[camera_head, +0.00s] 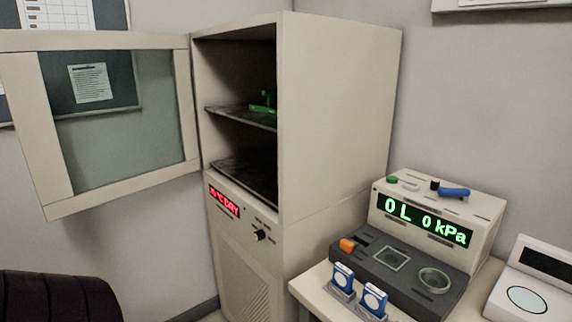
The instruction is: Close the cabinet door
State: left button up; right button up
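The beige cabinet (338,115) stands in the middle of the view. Its door (190,110), a beige frame around a glass pane, is hinged at the cabinet's left front edge and stands wide open, swung out to the left. The cabinet's inside shows dark shelves (240,117), with a small green object (264,102) on the upper one. A dark ribbed rounded shape at the lower left may be part of my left arm, but I cannot be sure. Neither gripper shows in this view.
A red display (224,201) and a black knob (261,235) sit below the cabinet opening. To the right, a table (312,288) bears a device with a green kPa display (425,222), two blue-and-white items (358,288) and a white scale-like device (530,290).

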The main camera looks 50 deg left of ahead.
aim_at(20, 74)
jog(key=u, duration=1.6)
jog(key=i+j, duration=0.1)
jog(key=j, duration=0.25)
jog(key=i+j, duration=0.1)
jog(key=j, duration=0.25)
jog(key=i+j+u, duration=0.1)
jog(key=j, duration=0.3)
jog(key=i+j, duration=0.1)
jog(key=j, duration=0.25)
jog(key=i+j, duration=0.15)
jog(key=j, duration=0.2)
jog(key=i+j, duration=0.1)
jog(key=j, duration=0.25)
jog(key=u, duration=0.05)
